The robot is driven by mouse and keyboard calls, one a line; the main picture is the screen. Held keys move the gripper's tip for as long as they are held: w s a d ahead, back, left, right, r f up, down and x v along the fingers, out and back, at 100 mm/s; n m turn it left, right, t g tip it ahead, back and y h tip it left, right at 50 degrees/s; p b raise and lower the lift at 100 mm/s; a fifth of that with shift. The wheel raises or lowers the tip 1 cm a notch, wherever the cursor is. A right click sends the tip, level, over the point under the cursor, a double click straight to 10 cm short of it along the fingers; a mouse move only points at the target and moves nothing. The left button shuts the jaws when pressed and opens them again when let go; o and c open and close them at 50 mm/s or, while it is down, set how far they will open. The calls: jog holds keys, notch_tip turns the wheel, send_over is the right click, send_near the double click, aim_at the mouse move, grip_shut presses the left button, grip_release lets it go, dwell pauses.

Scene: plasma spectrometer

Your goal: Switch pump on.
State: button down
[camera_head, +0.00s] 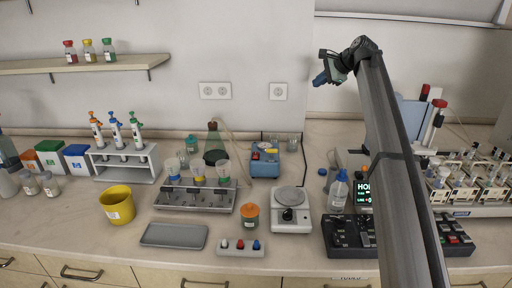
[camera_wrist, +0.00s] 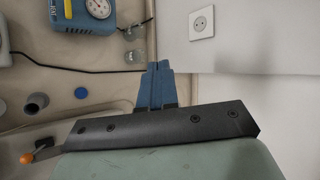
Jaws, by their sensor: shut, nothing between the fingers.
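The pump appears to be the blue box with a round gauge (camera_head: 265,162), standing at the back of the bench near the wall. Part of it also shows at the top left of the wrist view (camera_wrist: 84,18), with its white dial and a yellow strip. I cannot make out its switch. My gripper (camera_head: 319,81) is high in the air, up and to the right of the pump, clear of everything. Its blue fingers (camera_wrist: 158,66) are together and empty in the wrist view.
Left of the pump are a flask (camera_head: 214,148) and a filter rack (camera_head: 195,196). A balance (camera_head: 291,213) stands in front, and a bottle (camera_head: 338,191) to its right. A wall socket (camera_head: 278,91) is above. The air around my gripper is free.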

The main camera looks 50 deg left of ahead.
jog(key=s+a+f+n+h, duration=0.4)
jog(key=s+a+f+n, duration=0.25)
jog(key=s, duration=0.35)
jog(key=n+h, duration=0.5)
jog(key=n, duration=0.3)
send_over(256, 153)
jog(key=s+d, duration=0.2)
notch_tip(256, 153, down, 5)
jog(key=shift+w+a+r+m+t, duration=0.15)
jog(key=shift+w+a+m+t, duration=0.1)
jog(key=shift+t, duration=0.15)
jog(key=f, duration=0.4)
jog(key=w+a+f, duration=0.1)
jog(key=f, duration=0.8)
jog(key=shift+w+a, duration=0.2)
jog(key=shift+a+f, duration=0.1)
jog(key=shift+f, duration=0.35)
